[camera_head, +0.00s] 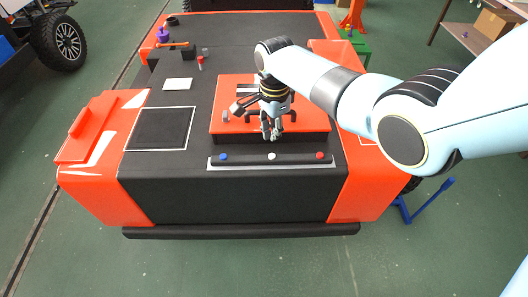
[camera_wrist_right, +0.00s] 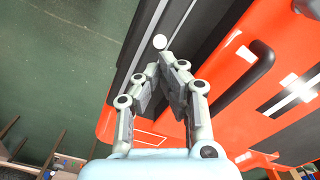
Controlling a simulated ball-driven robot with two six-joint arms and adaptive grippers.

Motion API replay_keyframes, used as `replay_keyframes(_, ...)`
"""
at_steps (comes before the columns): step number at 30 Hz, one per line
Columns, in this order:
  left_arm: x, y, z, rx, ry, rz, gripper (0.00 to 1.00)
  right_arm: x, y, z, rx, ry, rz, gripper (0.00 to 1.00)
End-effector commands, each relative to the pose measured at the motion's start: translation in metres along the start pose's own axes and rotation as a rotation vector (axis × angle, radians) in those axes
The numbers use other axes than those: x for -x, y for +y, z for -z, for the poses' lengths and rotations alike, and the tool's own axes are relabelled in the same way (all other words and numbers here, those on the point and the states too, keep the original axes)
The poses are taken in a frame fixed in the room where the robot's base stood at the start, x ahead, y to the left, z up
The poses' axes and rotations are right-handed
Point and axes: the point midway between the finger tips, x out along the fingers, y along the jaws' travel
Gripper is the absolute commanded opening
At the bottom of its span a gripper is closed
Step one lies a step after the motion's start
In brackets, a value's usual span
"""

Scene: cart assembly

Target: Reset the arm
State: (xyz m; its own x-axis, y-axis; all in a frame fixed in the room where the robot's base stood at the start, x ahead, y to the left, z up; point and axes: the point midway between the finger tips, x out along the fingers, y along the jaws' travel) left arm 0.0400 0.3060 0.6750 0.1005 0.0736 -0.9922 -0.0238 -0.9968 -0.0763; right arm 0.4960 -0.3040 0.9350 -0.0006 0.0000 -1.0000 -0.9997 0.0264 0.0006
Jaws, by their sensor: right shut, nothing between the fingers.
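My right gripper (camera_head: 271,130) hangs from the arm that comes in from the right, over the front edge of the red raised panel (camera_head: 226,105) on the cart. In the right wrist view the gripper (camera_wrist_right: 167,62) has its fingertips together with nothing between them. A dark strip (camera_head: 245,160) with a blue, a white and a red button lies just in front of the gripper. The white button (camera_head: 271,156) also shows beyond the fingertips in the right wrist view (camera_wrist_right: 159,42). The fingers look apart from it. My left gripper is not in view.
The orange and black cart (camera_head: 230,200) fills the middle. A black square pad (camera_head: 160,128), a white card (camera_head: 177,84), a purple item (camera_head: 163,35) and a small red-topped part (camera_head: 200,62) sit on its left side. A blue stand (camera_head: 425,203) is at the right. Green floor is clear in front.

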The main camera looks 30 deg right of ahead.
Motion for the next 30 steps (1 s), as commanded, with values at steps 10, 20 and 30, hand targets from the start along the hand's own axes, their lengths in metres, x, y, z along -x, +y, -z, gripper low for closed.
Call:
replay_keyframes(10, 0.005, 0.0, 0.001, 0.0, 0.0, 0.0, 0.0, 0.005, 0.0, 0.0, 0.0, 0.0, 0.0, 0.0)
replay_keyframes(20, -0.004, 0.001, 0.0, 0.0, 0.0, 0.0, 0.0, -0.014, 0.013, 0.0, 0.0, 0.0, -0.022, 0.0)
replay_keyframes(30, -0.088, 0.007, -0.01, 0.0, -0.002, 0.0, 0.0, -0.208, 0.178, 0.001, 0.038, 0.006, -0.251, 0.0)
